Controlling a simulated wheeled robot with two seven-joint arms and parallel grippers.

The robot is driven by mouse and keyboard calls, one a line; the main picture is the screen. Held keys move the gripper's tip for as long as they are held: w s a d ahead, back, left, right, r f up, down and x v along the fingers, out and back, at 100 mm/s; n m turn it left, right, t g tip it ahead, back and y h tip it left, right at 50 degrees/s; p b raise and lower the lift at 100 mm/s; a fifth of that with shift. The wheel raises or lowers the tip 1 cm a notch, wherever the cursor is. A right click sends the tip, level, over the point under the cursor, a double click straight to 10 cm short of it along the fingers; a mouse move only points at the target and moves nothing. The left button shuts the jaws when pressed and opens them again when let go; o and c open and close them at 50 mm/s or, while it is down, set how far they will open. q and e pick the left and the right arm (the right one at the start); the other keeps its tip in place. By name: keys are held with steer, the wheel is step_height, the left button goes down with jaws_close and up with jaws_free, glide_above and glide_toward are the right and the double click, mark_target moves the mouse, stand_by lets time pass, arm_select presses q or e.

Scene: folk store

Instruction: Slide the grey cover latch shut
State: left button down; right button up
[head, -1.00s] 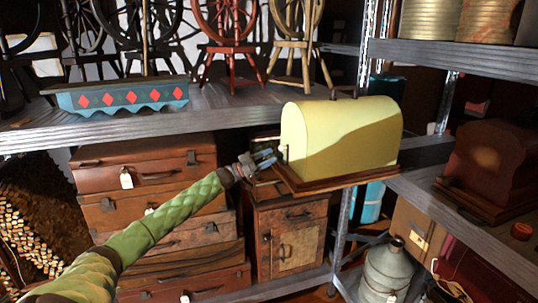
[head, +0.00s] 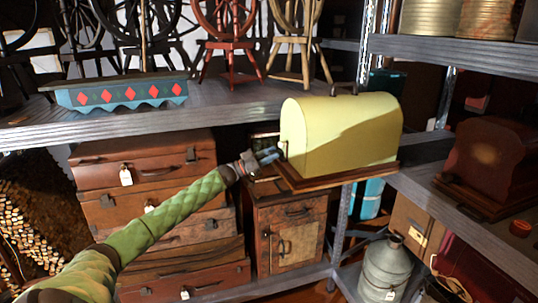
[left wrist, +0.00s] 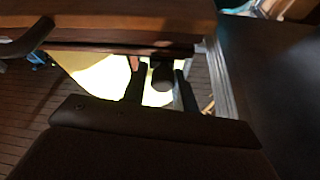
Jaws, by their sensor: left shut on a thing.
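The pale yellow domed cover (head: 345,128) stands on a brown wooden base (head: 345,178) at the middle of the head view. My left gripper (head: 278,153) is at the left end face of the cover, low down. In the left wrist view, the two dark fingers (left wrist: 162,92) stand on either side of a dark rounded knob (left wrist: 162,75), which looks like the latch's grip. The gripper is shut on it. The rest of the latch is mostly hidden by the gripper, and its position along its travel cannot be told. My right gripper is not in view.
A shelf with spinning wheels (head: 228,50) and a blue painted piece (head: 122,95) runs above my left arm. Stacked brown cases (head: 145,165) lie behind the arm. A small wooden cabinet (head: 295,245) stands below the cover. A dark wooden case (head: 490,160) sits at right.

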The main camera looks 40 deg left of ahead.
arm_select(q)
steer(key=shift+s+d, duration=0.65)
steer(key=shift+d, duration=0.3)
steer(key=shift+s+d+r, duration=0.15)
steer(key=shift+d, duration=0.05)
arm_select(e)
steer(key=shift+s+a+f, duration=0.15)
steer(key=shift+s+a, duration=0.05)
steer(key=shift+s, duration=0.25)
arm_select(q)
steer(key=c, duration=1.2)
jaws_free()
steer(key=shift+c, duration=0.2)
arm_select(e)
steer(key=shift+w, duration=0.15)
arm_select(q)
steer(key=b+v, duration=0.3)
steer(key=v, duration=0.5)
steer(key=shift+b, duration=0.4)
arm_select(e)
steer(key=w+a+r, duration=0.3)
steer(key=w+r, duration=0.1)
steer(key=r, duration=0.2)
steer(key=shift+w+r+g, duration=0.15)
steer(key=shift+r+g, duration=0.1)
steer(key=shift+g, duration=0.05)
